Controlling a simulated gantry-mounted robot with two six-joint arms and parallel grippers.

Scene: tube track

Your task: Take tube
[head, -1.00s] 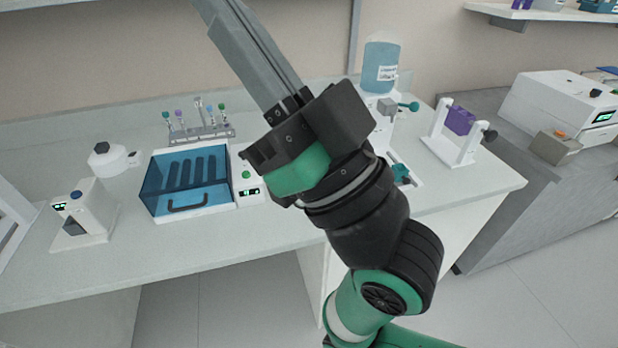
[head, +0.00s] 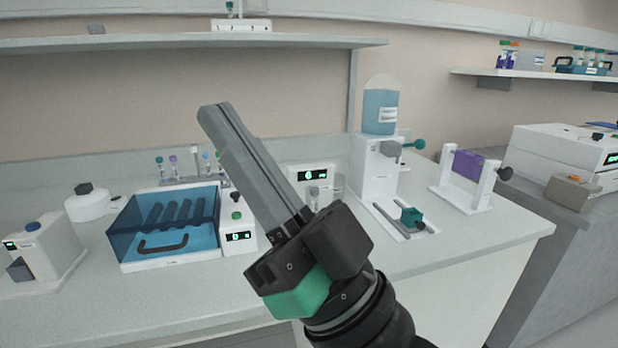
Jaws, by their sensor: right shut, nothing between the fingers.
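My right gripper (head: 214,112) is shut and empty. It is raised over the bench, its long grey fingers pointing up and left, in front of the wall. Several capped tubes stand in a rack (head: 190,181) at the back of the bench, behind the blue-lidded bath; their caps look teal, purple and blue. My gripper's fingers are near the rack's right side in the picture, but apart from the tubes. Another tube (head: 230,9) with a green cap stands in a white holder on the upper shelf. My left gripper is not in view.
The blue bath (head: 120,222) with a black handle stands at the bench's left. A dispenser with a bottle (head: 380,110) stands right of centre, and a stand with a purple block (head: 468,163) further right. More tubes (head: 508,54) sit on the right shelf.

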